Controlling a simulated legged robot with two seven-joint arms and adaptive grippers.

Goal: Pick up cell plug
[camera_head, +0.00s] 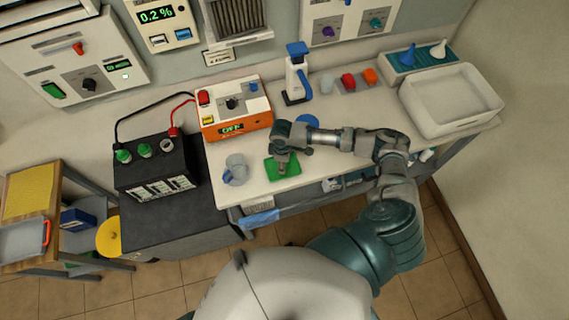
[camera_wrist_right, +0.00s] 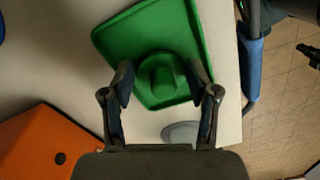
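A green cell plug (camera_wrist_right: 161,74) sits on a green tray (camera_wrist_right: 128,35) in the right wrist view, its round top facing me. In the head view the tray (camera_head: 291,170) lies on the white bench, and the gripper covers most of the plug. My right gripper (camera_wrist_right: 160,84) is open, with one finger on each side of the plug. I cannot tell whether either finger touches it. In the head view my right gripper (camera_head: 282,163) points down over the tray. My left gripper is not in view.
A black battery (camera_head: 155,170) with two green plugs in its top stands at the left. A grey mug (camera_head: 236,168) stands left of the tray. An orange and white charger (camera_head: 235,108) sits behind. A white basin (camera_head: 450,100) stands at the right.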

